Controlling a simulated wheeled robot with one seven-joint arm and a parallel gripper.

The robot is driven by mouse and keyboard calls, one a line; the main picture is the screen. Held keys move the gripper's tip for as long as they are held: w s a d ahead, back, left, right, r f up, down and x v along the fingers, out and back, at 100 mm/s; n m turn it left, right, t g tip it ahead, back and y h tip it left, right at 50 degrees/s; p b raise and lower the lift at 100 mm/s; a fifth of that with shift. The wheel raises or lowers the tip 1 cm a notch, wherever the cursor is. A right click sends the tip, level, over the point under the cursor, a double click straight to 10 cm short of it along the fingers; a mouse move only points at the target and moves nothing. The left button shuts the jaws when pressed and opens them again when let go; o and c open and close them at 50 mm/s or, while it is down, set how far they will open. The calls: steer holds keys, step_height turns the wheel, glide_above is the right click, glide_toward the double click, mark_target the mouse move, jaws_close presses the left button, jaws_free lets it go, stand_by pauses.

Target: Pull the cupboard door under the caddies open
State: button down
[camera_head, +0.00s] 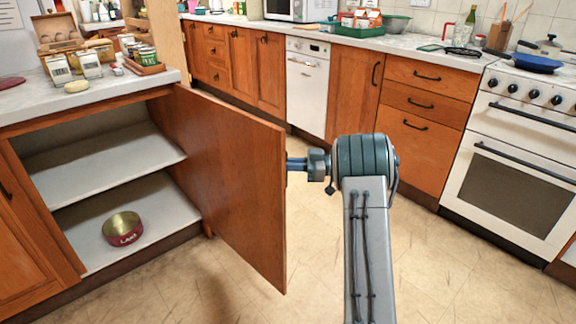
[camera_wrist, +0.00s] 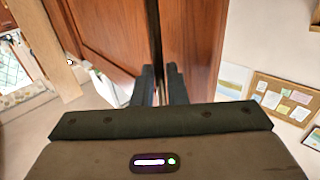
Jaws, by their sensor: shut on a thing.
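The cupboard door (camera_head: 235,170) stands wide open, swung out to the right of its cupboard, under the counter with the labelled caddies (camera_head: 75,65). I see its inner face in the head view; its handle side is hidden there. My gripper (camera_head: 292,164) is at the door's far side, near its free edge, with the fingertips hidden. In the wrist view, my gripper (camera_wrist: 161,82) has its dark fingers close together against the wooden door (camera_wrist: 195,40), at a dark upright strip. It is shut on what appears to be the handle, though the grip is mostly hidden.
The open cupboard holds a shelf (camera_head: 100,165) and a red round tin (camera_head: 122,229) on its floor. The counter (camera_head: 110,88) above carries a wooden box and jars. A white oven (camera_head: 515,180) and drawers line the back right.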

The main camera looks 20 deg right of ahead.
steer(key=shift+w+d+r, duration=0.1)
steer(key=shift+w+d, duration=0.15)
steer(key=shift+w, duration=0.2)
steer(key=c, duration=1.6)
jaws_free()
steer(key=shift+a, duration=0.1)
steer(key=shift+o, duration=0.4)
steer(key=shift+w+a+g, duration=0.1)
steer(key=shift+a+g, duration=0.05)
steer(key=shift+g, duration=0.15)
steer(key=p+v, duration=0.3)
steer(key=v, duration=1.1)
steer(key=shift+d, duration=0.3)
